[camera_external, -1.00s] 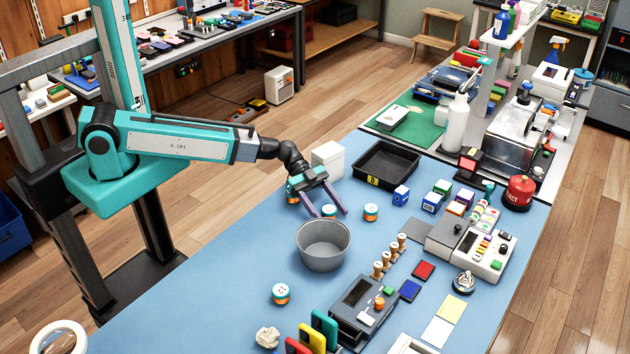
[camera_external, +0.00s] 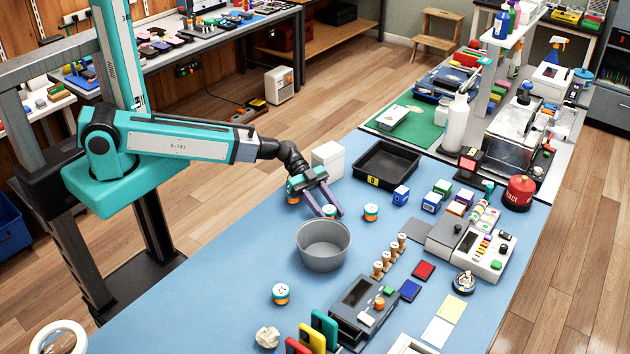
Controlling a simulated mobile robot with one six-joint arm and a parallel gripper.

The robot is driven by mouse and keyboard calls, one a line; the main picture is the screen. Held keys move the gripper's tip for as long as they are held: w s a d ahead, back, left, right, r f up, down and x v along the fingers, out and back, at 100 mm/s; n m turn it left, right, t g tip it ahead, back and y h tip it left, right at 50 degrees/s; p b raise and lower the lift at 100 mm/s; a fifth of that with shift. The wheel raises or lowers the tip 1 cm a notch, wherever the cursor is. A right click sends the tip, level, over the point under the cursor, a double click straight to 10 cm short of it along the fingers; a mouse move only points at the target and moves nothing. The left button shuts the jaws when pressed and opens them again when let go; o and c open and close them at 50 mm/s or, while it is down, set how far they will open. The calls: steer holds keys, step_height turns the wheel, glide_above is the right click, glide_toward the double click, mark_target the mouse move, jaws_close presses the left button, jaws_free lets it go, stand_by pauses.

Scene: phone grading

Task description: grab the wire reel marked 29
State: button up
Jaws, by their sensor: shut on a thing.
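The number on the held reel cannot be read.
A grey round bowl (camera_external: 323,260) stands just in front of the fingers. A black tray (camera_external: 362,175) and a white box (camera_external: 327,147) are behind. Small boxes and devices fill the right side. The mat's left front (camera_external: 215,285) is clear.

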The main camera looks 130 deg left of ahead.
mark_target(329, 209)
steer(key=shift+r, duration=0.1)
steer(key=shift+r+b, duration=1.4)
steer(key=shift+r, duration=3.5)
steer(key=shift+r, duration=0.15)
